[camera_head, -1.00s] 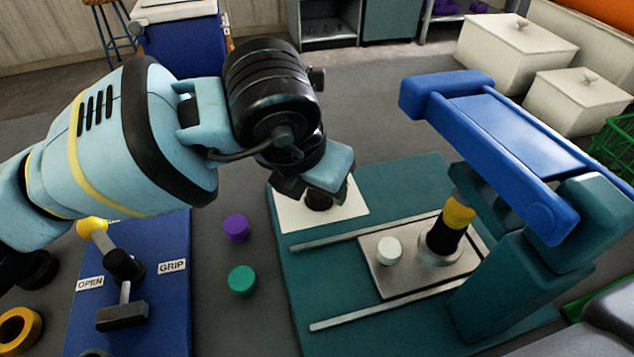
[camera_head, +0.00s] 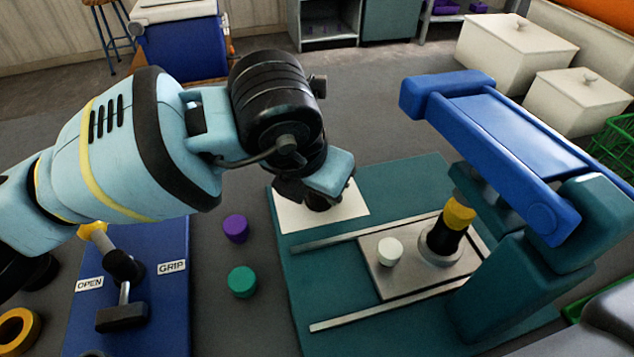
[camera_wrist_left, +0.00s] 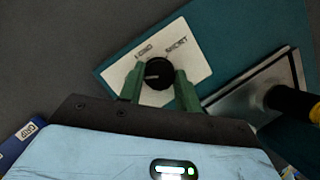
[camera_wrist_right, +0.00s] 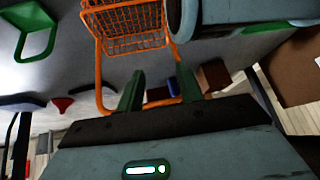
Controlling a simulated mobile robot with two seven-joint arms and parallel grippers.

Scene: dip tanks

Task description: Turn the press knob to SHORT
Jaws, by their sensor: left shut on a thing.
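The press knob (camera_wrist_left: 158,74) is a round black dial on a white plate (camera_wrist_left: 186,50) marked LONG and SHORT. In the left wrist view its pale pointer line lies toward the left side of the dial, not toward the SHORT label (camera_wrist_left: 176,45). My left gripper (camera_wrist_left: 160,80) is shut on the knob, one green finger on each side. In the head view the left gripper (camera_head: 318,198) covers most of the knob at the plate's middle. My right gripper (camera_wrist_right: 158,88) is in its own wrist view only, fingers apart with nothing between them.
The press (camera_head: 500,140) with its blue arm stands right of the plate. A metal slide (camera_head: 405,285) carries a white puck (camera_head: 389,251) and a black-yellow post (camera_head: 447,230). Purple (camera_head: 235,228) and green (camera_head: 242,281) pucks lie left. An orange basket (camera_wrist_right: 125,28) is near the right gripper.

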